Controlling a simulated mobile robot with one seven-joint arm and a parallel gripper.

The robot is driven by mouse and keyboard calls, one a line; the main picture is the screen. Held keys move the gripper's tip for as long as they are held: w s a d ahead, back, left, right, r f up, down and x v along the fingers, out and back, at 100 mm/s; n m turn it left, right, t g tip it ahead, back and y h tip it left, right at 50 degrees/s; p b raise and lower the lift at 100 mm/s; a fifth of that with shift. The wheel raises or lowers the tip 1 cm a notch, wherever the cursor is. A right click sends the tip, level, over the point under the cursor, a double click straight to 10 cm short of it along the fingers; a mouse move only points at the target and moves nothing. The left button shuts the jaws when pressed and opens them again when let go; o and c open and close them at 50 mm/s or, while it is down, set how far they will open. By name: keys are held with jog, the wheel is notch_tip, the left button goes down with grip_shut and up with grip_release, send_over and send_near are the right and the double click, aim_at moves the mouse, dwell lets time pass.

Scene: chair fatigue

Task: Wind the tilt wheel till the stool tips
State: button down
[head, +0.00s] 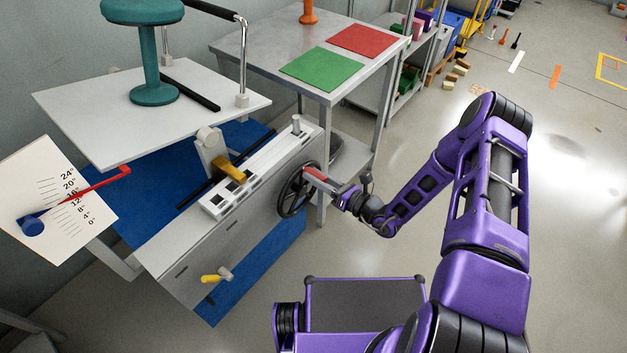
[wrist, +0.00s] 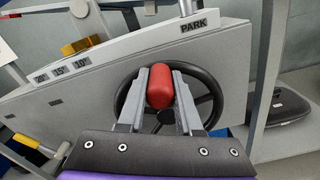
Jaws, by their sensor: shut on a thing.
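The black tilt wheel (head: 283,200) is on the end of the grey bench unit; its spokes and rim (wrist: 219,105) show in the wrist view. My gripper (head: 317,177) is shut on the wheel's red handle (wrist: 160,86), one finger on each side, near the top of the wheel. The teal stool (head: 150,50) stands on the white platform (head: 85,125), which looks tilted; the stool's base rests on it. The dial (head: 60,180) has a red pointer (head: 108,177) crossing near the 12 to 16 marks; the exact reading is unclear.
A yellow block (head: 232,172) sits on the unit, by labelled marks. A yellow-handled lever (head: 215,276) sticks out low on its front. A grey table (head: 262,45) with green and red mats stands behind. Open floor (head: 570,200) lies at right.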

jog(key=c, duration=0.6)
grip_release()
jog(key=v, duration=1.7)
jog(key=shift+s+d+f, duration=0.1)
jog(key=shift+s+d, duration=0.05)
jog(key=shift+d, duration=0.05)
